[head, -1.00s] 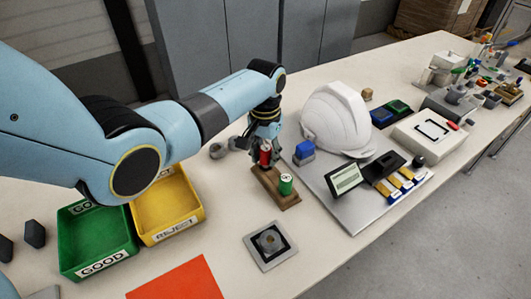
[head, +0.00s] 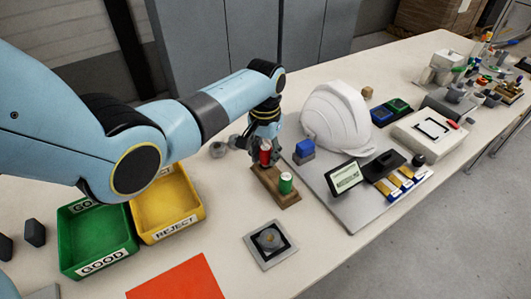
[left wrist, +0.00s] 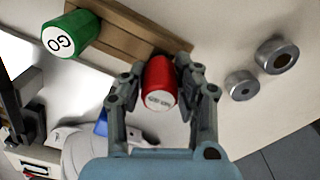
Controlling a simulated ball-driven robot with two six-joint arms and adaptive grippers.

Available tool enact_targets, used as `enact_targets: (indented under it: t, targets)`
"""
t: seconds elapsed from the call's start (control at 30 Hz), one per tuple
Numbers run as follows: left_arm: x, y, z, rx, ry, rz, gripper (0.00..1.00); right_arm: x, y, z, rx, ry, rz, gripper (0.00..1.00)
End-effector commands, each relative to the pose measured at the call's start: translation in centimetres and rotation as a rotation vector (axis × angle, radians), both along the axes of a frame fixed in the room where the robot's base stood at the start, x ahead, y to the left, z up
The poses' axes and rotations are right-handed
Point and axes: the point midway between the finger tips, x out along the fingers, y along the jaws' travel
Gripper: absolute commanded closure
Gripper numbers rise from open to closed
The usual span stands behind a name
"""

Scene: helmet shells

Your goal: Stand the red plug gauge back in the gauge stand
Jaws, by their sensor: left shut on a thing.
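The red plug gauge (head: 265,153) is upright at the far end of the wooden gauge stand (head: 270,184). It also shows in the left wrist view (left wrist: 159,82), between the two fingers. My left gripper (head: 264,146) is shut on the red gauge from above. In the left wrist view its fingertips (left wrist: 159,78) touch both sides of the gauge. The gauge's lower end is hidden, so I cannot tell whether it is seated in its hole. The green plug gauge (head: 286,183) stands at the near end of the stand. My right gripper is not in view.
Two grey rings (left wrist: 262,70) lie beside the stand. The yellow reject bin (head: 203,214) and green good bin (head: 66,245) are to the left. A white helmet shell (head: 337,117) and a small display (head: 345,178) are to the right. A square fixture (head: 269,243) lies in front.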

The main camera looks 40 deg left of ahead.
Motion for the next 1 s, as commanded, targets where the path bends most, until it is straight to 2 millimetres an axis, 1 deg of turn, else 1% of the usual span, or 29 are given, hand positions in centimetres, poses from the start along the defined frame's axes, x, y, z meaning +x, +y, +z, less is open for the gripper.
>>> enact_targets:
  t: [0.23,1.0]
  targets:
    - [0.0,0.0,-0.3,0.000,0.000,0.000,0.93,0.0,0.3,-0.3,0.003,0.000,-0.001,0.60]
    - [0.0,0.0,-1.2,0.000,0.000,0.000,0.93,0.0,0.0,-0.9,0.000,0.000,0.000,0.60]
